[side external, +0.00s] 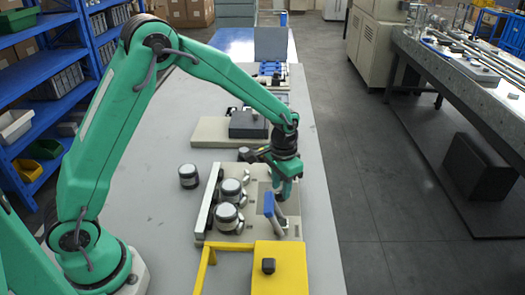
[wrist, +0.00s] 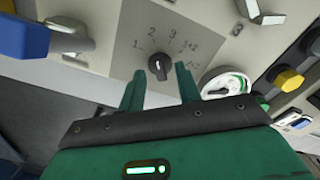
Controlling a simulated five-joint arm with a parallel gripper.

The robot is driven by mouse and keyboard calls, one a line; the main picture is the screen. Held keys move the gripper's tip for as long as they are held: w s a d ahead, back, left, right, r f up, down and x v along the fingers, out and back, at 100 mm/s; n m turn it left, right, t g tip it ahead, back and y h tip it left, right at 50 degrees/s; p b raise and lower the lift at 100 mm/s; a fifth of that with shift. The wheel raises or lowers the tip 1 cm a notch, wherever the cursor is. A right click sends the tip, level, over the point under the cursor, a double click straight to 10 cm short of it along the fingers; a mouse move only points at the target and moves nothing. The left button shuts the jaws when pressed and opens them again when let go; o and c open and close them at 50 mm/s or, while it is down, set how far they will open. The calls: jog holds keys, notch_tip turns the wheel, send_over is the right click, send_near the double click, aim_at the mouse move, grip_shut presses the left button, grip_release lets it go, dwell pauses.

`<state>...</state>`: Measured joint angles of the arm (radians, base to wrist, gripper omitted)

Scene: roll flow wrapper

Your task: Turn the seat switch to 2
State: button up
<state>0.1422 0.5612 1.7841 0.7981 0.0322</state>
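A blue-tipped lever (side external: 269,203) stands close to the gripper; its blue end (wrist: 22,40) is at left in the wrist view. A round gauge (wrist: 225,83) sits right of the fingers. A yellow box (side external: 280,275) is in front.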

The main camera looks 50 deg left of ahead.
aim_at(279, 192)
notch_tip(279, 192, up, 7)
jog(key=shift+f, duration=0.1)
dwell(0.3)
jog(key=shift+r, duration=0.2)
jog(key=s+a+r+n+t, duration=0.1)
jog(key=s+a+r+t, duration=0.25)
jog(key=s+r, duration=0.8)
jog(key=s+a+r+n+t, duration=0.1)
jog(key=s+a+t, duration=0.1)
jog(key=s, duration=1)
jog(key=shift+s+a+r, duration=0.25)
jog(key=shift+a+r, duration=0.15)
jog(key=shift+a, duration=0.15)
